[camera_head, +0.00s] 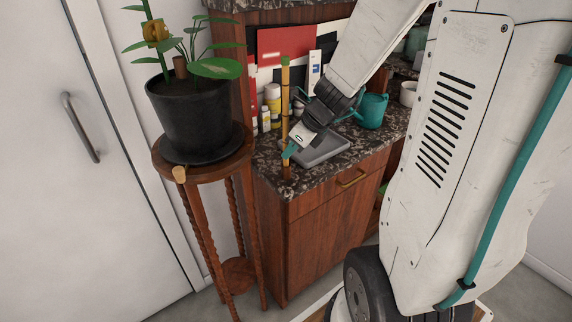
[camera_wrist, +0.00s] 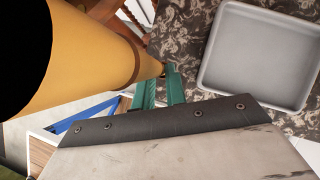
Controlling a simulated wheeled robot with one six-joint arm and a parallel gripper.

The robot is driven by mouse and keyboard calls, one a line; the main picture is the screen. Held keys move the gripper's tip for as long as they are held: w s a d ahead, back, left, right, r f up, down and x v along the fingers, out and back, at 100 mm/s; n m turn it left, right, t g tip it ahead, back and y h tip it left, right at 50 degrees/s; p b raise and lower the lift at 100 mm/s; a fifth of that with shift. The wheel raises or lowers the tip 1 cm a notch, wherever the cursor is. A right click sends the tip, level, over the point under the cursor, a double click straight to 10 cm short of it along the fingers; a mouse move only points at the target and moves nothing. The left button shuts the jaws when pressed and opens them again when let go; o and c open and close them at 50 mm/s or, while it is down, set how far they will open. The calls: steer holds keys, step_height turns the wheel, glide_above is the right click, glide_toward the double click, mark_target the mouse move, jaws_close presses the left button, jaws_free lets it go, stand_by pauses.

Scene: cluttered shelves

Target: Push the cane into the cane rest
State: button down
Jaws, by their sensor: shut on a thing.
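The cane (camera_head: 285,95) is a yellow bamboo-like stick standing nearly upright at the left front corner of the counter. In the wrist view the cane (camera_wrist: 95,60) is large and close at upper left, narrowing toward my fingertips. My gripper (camera_head: 290,150) reaches down from the right, and its teal fingers are shut on the cane low down. The wrist view shows the teal fingers (camera_wrist: 160,88) at the cane's far part. The exact contact is partly hidden. The cane's lower end is near the counter's front edge. I cannot make out the cane rest clearly.
A grey tray (camera_head: 322,149) lies on the dark speckled counter (camera_head: 370,142), right of the cane. A teal watering can (camera_head: 371,110) stands behind it. Several bottles (camera_head: 272,98) stand behind the cane. A potted plant (camera_head: 190,120) on a wooden stand (camera_head: 232,150) is close at left.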

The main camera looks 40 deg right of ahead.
steer(key=shift+f, duration=1.35)
stand_by(0.6)
steer(key=c, duration=1.3)
jaws_free()
steer(key=shift+c, duration=0.2)
steer(key=v, duration=0.8)
steer(key=shift+f, duration=0.1)
